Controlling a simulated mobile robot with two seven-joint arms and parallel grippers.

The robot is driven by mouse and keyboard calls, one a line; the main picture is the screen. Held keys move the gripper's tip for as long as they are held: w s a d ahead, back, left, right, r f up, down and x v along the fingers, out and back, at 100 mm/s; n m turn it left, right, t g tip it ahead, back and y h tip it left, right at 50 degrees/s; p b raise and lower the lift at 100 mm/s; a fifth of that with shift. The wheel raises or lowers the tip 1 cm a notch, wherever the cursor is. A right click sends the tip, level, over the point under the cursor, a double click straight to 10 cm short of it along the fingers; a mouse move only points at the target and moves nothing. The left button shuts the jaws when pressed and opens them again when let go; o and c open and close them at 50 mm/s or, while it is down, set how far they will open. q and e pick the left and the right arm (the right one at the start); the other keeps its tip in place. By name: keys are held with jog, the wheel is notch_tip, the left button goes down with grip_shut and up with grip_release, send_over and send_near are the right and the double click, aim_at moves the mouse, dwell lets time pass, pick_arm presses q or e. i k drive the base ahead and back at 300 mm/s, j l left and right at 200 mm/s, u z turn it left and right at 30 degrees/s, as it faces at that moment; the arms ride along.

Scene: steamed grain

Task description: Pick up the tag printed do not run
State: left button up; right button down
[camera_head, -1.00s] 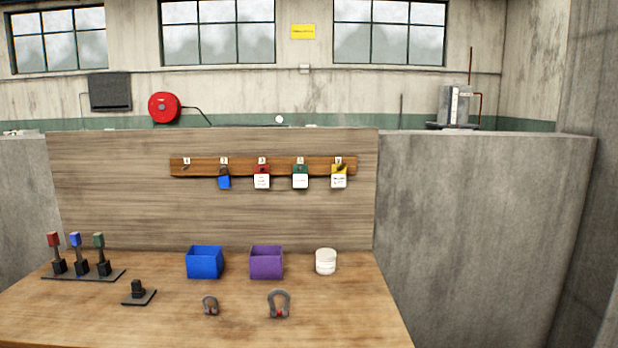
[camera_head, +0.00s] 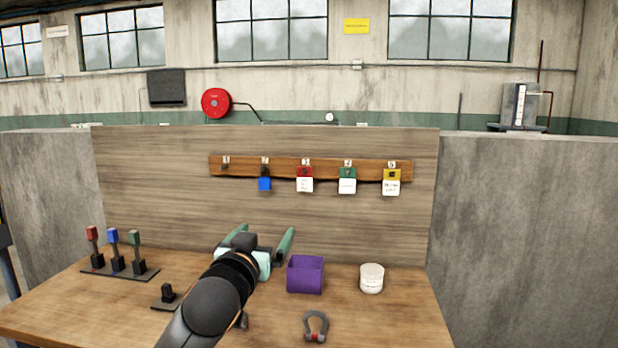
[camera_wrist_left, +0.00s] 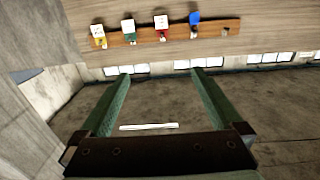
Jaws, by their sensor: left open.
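Three tags with white lower parts hang on a wooden rail (camera_head: 230,168): a red one (camera_head: 305,179), a green one (camera_head: 347,180) and a yellow one (camera_head: 391,181). Their print is too small to read. A blue item (camera_head: 265,184) hangs to their left. My left gripper (camera_head: 266,232) is open and empty, in front of the board and below the rail's left half. The left wrist view shows the red tag (camera_wrist_left: 161,22), green tag (camera_wrist_left: 129,28) and yellow tag (camera_wrist_left: 98,33) upside down, beyond the open fingers (camera_wrist_left: 159,75). My right gripper is out of view.
A purple box (camera_head: 306,276), a white tub (camera_head: 371,278) and a shackle (camera_head: 316,327) stand on the wooden table (camera_head: 400,320). Three coloured levers (camera_head: 116,252) and a small black block (camera_head: 167,296) are at left.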

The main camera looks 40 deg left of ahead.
aim_at(304, 180)
jog(key=i+j, duration=0.8)
jog(key=i, duration=0.15)
